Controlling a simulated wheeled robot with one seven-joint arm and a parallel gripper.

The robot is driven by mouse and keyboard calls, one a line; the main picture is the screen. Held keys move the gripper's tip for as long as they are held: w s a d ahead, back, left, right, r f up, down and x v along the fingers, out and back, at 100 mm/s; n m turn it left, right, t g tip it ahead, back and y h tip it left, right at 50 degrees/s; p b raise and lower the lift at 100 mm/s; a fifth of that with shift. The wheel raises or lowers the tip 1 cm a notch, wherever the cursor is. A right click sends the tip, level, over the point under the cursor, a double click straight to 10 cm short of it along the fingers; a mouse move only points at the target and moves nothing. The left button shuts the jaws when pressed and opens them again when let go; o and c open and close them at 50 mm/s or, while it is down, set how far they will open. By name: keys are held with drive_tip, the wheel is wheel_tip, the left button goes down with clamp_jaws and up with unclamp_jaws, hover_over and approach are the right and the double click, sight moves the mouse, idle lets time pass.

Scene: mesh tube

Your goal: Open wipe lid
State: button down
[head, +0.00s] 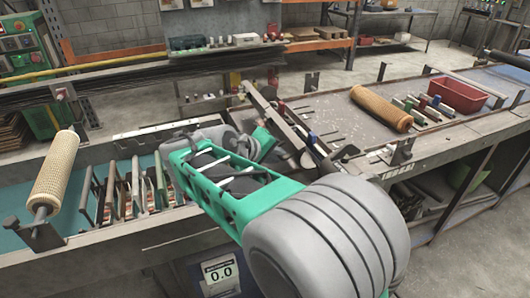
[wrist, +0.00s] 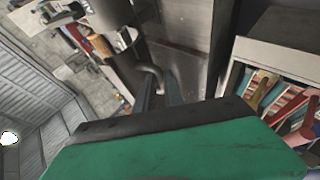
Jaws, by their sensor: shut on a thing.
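In the wrist view my gripper (wrist: 160,88) has its two dark fingers close together at a curved grey metal handle (wrist: 151,70), and it is shut on it. A dull grey metal panel (wrist: 188,40), possibly the wipe lid, lies just beyond the fingers. Whether it is raised or flat I cannot tell. In the head view my green and grey arm reaches over the bench and hides the fingers and the handle.
A teal tray (head: 75,220) holds a row of upright dividers. Thin metal bars cross the bench behind my arm.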

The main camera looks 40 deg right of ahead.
drive_tip(key=shift+s+a+f, duration=0.1)
drive_tip(key=shift+a+f, duration=0.1)
drive_tip(key=shift+f, duration=0.4)
drive_tip(key=shift+s+a+f, duration=0.1)
drive_tip(key=shift+a+f, duration=0.05)
drive_tip(key=shift+f, duration=0.4)
drive_tip(key=c, duration=1.5)
unclamp_jaws()
drive_tip(key=shift+w, duration=0.15)
drive_tip(key=shift+d+r+g, duration=0.1)
drive_tip(key=shift+g, duration=0.2)
drive_tip(key=v, duration=0.8)
drive_tip(key=shift+r+p, duration=0.2)
drive_tip(key=shift+p, duration=0.1)
